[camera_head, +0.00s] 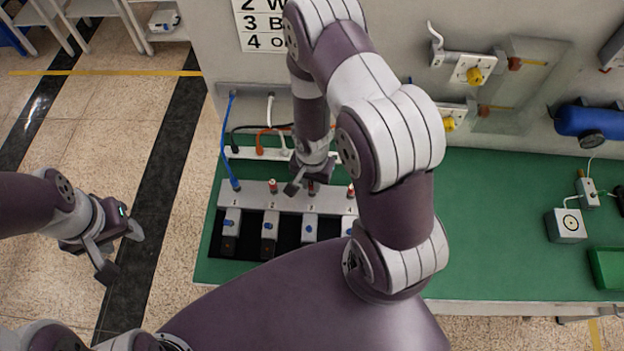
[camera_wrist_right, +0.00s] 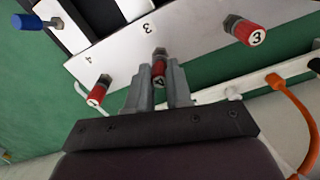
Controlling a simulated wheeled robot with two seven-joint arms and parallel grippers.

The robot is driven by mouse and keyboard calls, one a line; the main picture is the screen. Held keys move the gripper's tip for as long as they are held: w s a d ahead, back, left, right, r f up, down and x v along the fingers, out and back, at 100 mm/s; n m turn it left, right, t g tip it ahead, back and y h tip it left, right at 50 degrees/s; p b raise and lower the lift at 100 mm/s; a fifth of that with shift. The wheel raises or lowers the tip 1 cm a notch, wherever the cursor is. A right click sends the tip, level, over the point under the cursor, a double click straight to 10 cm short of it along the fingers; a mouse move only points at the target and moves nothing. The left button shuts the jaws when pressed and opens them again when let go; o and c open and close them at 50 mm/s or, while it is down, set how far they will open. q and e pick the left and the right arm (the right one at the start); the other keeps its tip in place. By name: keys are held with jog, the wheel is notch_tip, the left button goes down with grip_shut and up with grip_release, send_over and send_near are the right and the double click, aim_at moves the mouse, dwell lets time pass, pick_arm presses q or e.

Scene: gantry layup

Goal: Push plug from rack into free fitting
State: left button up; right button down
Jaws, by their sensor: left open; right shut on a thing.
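A pale numbered panel (camera_head: 251,197) stands on the green bench, with a row of red-capped plugs along its top. One red plug (camera_head: 272,186) is at position 2 and another (camera_head: 350,190) at position 4. My right gripper (camera_head: 308,184) is over position 3, shut on a red plug, which shows between the fingers in the right wrist view (camera_wrist_right: 158,72). A metal nut shows at its panel end; I cannot tell how deep it sits. Which opening is the free fitting is not clear. My left gripper (camera_head: 122,250) is open and empty over the floor, left of the bench.
A blue cable (camera_head: 224,140) runs to position 1. A white strip (camera_head: 245,153) behind carries black, orange and white leads. The green bench top (camera_head: 500,240) is mostly clear to the right.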

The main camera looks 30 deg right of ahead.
aim_at(312, 183)
jog(key=shift+f+b, duration=0.5)
jog(key=shift+f, duration=0.1)
jog(key=c, duration=1)
grip_release()
jog(key=shift+o, duration=0.2)
notch_tip(312, 183, up, 13)
jog(key=p, duration=0.7)
jog(key=shift+f, duration=0.15)
